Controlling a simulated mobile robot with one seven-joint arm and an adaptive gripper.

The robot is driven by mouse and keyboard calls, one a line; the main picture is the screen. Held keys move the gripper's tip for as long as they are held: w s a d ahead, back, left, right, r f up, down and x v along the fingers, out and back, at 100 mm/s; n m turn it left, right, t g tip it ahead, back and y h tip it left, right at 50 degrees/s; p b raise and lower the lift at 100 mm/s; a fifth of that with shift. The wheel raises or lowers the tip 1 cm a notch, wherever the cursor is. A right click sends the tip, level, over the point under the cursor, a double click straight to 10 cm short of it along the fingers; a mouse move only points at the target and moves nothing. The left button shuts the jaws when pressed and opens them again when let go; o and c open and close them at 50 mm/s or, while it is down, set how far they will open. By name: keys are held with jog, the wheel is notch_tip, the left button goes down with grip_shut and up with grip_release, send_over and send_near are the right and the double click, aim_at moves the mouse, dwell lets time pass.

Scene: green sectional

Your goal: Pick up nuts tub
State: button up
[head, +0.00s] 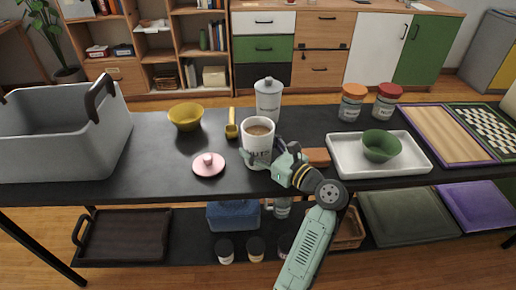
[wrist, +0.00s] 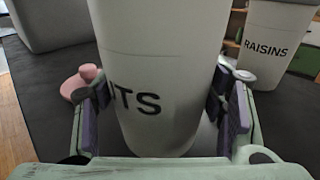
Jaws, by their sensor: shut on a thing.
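The nuts tub (head: 257,145) is a white, open-topped tub with brown contents, upright on the dark table near its front edge. In the wrist view the tub (wrist: 155,75) fills the middle, with the letters "TS" of its label showing. My gripper (head: 262,163) reaches it from the right front and is shut on the tub. In the wrist view its two purple-padded fingers (wrist: 160,112) stand on either side of the tub's body. A pink lid (head: 208,165) with a round knob lies on the table to the left. I cannot tell whether the tub's base touches the table.
A lidded raisins tub (head: 268,99) stands just behind. A yellow scoop (head: 231,130), yellow bowl (head: 186,116) and grey crate (head: 60,140) are to the left. A white tray (head: 345,170) with a green bowl (head: 381,146) and two jars are to the right.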

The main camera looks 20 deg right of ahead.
jog(key=r, duration=0.3)
jog(key=shift+s+a, duration=0.1)
jog(key=shift+s, duration=0.15)
jog(key=s+a, duration=0.2)
jog(key=s, duration=0.2)
jog(key=s+a+r+b, duration=0.1)
jog(key=s+a, duration=0.1)
jog(key=s, duration=0.3)
jog(key=s+a+b, duration=0.1)
jog(key=s+a, duration=0.2)
jog(key=s, duration=0.1)
jog(key=shift+s+r, duration=0.15)
jog(key=shift+s, duration=0.25)
